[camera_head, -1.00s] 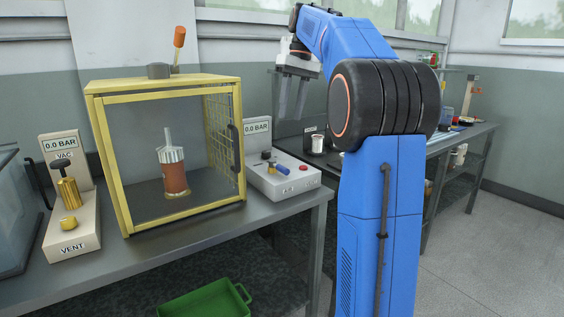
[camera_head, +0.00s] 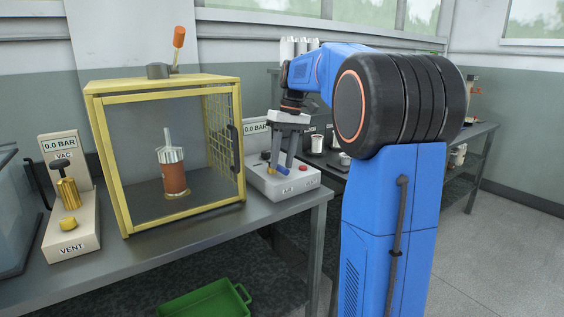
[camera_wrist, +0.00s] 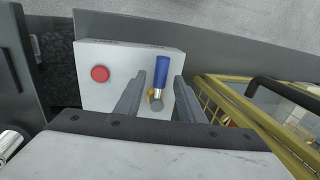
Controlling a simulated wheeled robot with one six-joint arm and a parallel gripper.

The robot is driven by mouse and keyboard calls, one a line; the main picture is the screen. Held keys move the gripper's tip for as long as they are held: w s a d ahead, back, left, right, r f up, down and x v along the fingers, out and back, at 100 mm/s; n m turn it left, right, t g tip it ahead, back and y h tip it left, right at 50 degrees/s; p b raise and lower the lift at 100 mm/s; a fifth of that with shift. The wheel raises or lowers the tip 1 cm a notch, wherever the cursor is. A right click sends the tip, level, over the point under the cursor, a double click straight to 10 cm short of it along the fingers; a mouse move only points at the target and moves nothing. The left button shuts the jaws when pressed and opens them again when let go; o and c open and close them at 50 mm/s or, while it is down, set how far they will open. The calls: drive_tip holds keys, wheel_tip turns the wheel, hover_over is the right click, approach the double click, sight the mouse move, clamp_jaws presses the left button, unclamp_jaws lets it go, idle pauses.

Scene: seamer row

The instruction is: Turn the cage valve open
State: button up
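The valve with a blue handle (camera_head: 284,171) sits on the white control box (camera_head: 300,184) just right of the yellow cage (camera_head: 115,170). In the wrist view the blue handle (camera_wrist: 162,66) points away from a metal and brass pivot. My gripper (camera_head: 280,166) points down over the box. In the wrist view my gripper (camera_wrist: 160,82) is open, with one finger on each side of the handle and a gap on both sides. Whether the fingertips are down at handle height is hard to tell.
A red button (camera_wrist: 100,74) is on the same box. The cage, with an orange-brown cylinder (camera_head: 174,178) inside, stands close beside my gripper. A vent box (camera_head: 72,222) with a brass valve stands at the left. Metal cups (camera_head: 316,144) stand behind on the right.

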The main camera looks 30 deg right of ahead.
drive_tip(key=shift+a+f, duration=0.1)
drive_tip(key=shift+f, duration=0.3)
clamp_jaws()
